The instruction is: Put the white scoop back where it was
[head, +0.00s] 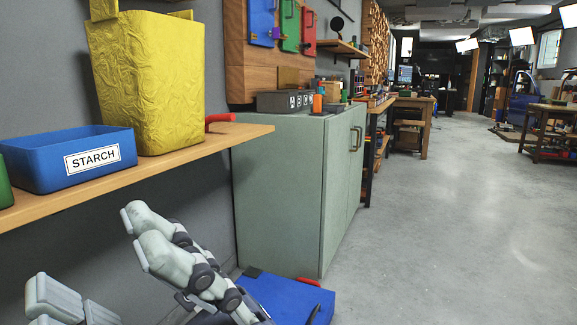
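I see no white scoop in the head view. One gripper (91,265), which I take for my left, is at the bottom left, below the wooden shelf's front edge. Two pale grey fingers lie side by side on its right, and another pale finger stands apart at the lower left. The gap between them is wide and looks empty. Its lower part is cut off by the frame edge. My other gripper does not show.
The wooden shelf (190,150) bears a blue bin (35,165) labelled STARCH, a tall crumpled yellow bin (150,85) and a red object (220,118). A green cabinet (280,190) stands beyond. A blue flat-topped object (285,295) is low down. The floor at right is clear.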

